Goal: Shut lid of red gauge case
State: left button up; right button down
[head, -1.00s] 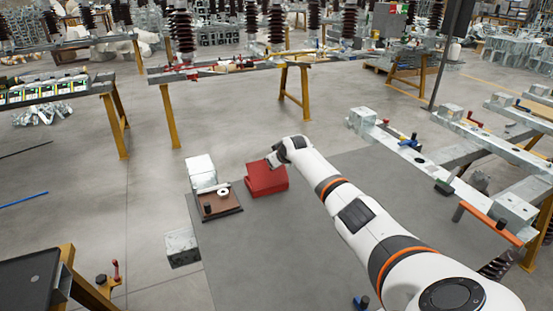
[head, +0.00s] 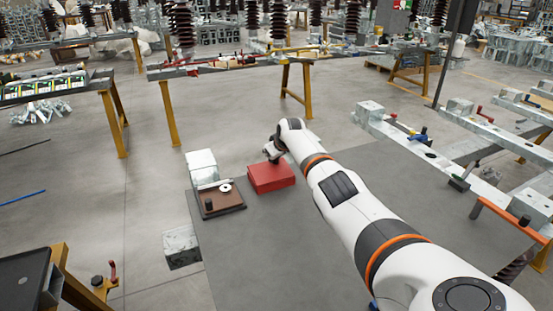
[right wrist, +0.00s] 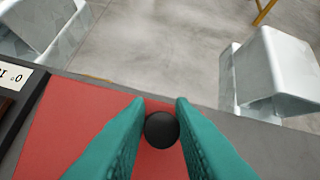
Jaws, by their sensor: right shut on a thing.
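The red gauge case (head: 272,180) stands on the grey table top near its far edge. Its lid looks down and about level in the head view, though I cannot see whether the seam is fully closed. In the right wrist view the red lid (right wrist: 70,118) fills the lower left, with a round black knob (right wrist: 161,130) on it. My right gripper (right wrist: 160,102) has its teal fingers on both sides of this knob, shut on it. In the head view my right gripper (head: 272,153) is at the case's far edge. My left gripper is not in view.
A brown board (head: 236,206) with a black knob and a pale ring lies just left of the case. A pale metal block (head: 201,163) stands behind that board. The grey table top (head: 265,250) is clear in front of the case.

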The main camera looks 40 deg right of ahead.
jog(key=shift+w+d+f+b, duration=0.2)
jog(key=shift+w+f+b, duration=0.2)
jog(key=shift+b, duration=0.2)
jog(key=shift+f, duration=0.1)
jog(key=c, duration=1.5)
grip_release()
jog(key=shift+o, duration=1)
jog(key=shift+w+d+f, duration=0.1)
jog(key=shift+f, duration=0.15)
jog(key=shift+r, duration=0.15)
jog(key=shift+s+r+p, duration=0.35)
jog(key=shift+r+p, duration=0.1)
jog(key=shift+p, duration=0.15)
jog(key=p+v, duration=0.1)
jog(key=v, duration=0.9)
jog(key=shift+s+a+r, duration=0.25)
jog(key=shift+r, duration=0.05)
